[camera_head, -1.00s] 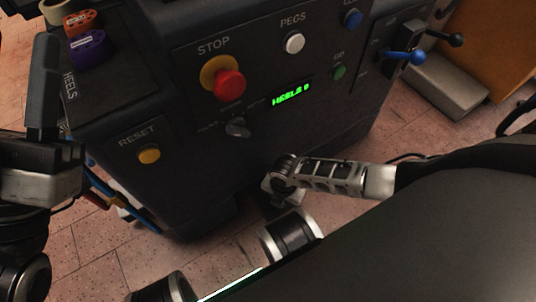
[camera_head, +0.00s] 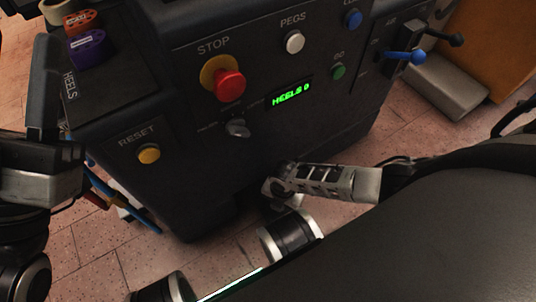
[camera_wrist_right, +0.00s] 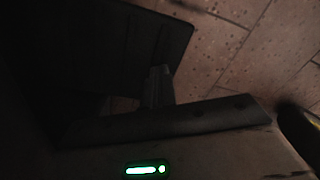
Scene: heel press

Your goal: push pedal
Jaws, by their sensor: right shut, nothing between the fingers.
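The dark heel press (camera_head: 330,135) stands in front of me in the head view. I cannot make out its pedal there; my right arm and the shadow cover the foot of the machine. My right wrist reaches down beside the press's lower front, its fingers hidden in the head view. In the right wrist view my right gripper (camera_wrist_right: 158,74) is shut and empty, in front of a dark flat panel (camera_wrist_right: 120,40). I cannot tell whether this panel is the pedal or whether I touch it. My left gripper (camera_head: 43,88) points up at the far left, its opening unclear.
The press carries a red stop button (camera_head: 229,85), a yellow reset button (camera_head: 149,154) and a green display (camera_head: 291,94) reading HEELS 0.

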